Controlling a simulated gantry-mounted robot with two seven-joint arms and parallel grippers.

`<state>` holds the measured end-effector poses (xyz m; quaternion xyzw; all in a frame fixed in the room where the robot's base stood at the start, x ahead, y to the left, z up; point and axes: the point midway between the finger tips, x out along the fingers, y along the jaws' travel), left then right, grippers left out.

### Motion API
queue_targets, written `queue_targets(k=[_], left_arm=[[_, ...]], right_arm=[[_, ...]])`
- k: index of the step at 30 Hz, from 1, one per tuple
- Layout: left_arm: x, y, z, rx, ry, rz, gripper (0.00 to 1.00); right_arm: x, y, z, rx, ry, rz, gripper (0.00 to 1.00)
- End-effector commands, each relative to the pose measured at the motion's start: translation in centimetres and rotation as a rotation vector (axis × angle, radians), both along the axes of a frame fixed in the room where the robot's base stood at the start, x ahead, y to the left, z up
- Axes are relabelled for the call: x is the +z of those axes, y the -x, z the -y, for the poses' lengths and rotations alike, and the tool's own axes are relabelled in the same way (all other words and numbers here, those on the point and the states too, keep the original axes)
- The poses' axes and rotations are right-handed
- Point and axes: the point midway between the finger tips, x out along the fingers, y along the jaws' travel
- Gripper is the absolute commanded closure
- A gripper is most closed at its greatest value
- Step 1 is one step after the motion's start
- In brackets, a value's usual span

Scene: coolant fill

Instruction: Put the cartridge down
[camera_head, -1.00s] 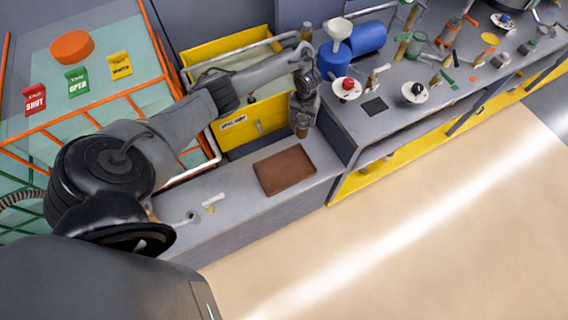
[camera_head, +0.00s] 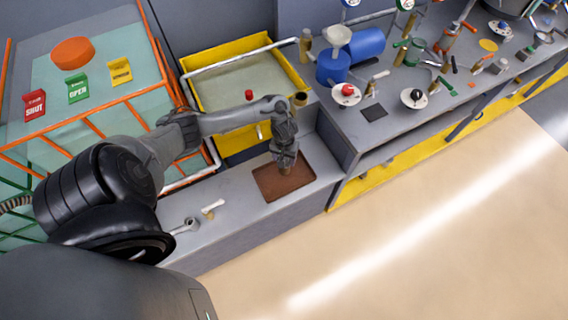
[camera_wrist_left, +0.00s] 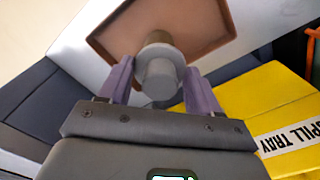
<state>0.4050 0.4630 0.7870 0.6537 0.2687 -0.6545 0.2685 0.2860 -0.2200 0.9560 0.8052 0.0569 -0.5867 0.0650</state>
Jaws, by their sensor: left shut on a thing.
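The cartridge (camera_wrist_left: 158,76) is a grey-white cylinder with a wider collar and a brownish far end. It shows in the left wrist view between the two fingers of my left gripper (camera_wrist_left: 160,85), which is shut on it. In the head view my left gripper (camera_head: 286,160) points down over the brown tray (camera_head: 268,190), and the cartridge's brownish end (camera_head: 285,170) shows below it. Whether the cartridge touches the tray floor I cannot tell. The tray also shows in the left wrist view (camera_wrist_left: 110,40). My right gripper is not in view.
The yellow spill tray (camera_head: 240,145) stands behind the brown tray. A small white-handled part (camera_head: 212,206) lies left on the grey bench. A raised bench (camera_head: 345,120) with a funnel (camera_head: 337,32), blue tanks and valves stands to the right. Bare bench (camera_head: 230,220) lies front left.

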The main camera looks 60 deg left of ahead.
Motion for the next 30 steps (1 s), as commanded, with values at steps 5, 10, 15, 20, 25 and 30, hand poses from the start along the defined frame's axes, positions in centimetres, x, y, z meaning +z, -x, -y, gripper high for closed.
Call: queue_targets(k=[5,10,15,20,25,30], left_arm=[[-0.5,0.3,0.4,0.000,0.001,0.001,0.98],[-2.4,0.3,0.4,0.002,0.001,-0.001,0.98],[-4.2,0.3,0.3,0.001,0.001,-0.001,0.98],[-4.2,0.3,0.3,0.000,-0.001,0.001,0.98],[-4.3,0.3,0.3,0.000,0.000,0.000,0.98],[-4.5,0.3,0.3,0.000,0.000,0.000,0.25]], right_arm=[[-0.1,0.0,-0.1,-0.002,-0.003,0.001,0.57],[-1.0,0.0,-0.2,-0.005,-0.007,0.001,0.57],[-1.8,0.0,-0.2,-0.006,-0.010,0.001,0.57],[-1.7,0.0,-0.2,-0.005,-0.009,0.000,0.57],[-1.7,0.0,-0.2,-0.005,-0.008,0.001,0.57],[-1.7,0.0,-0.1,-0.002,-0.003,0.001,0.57]])
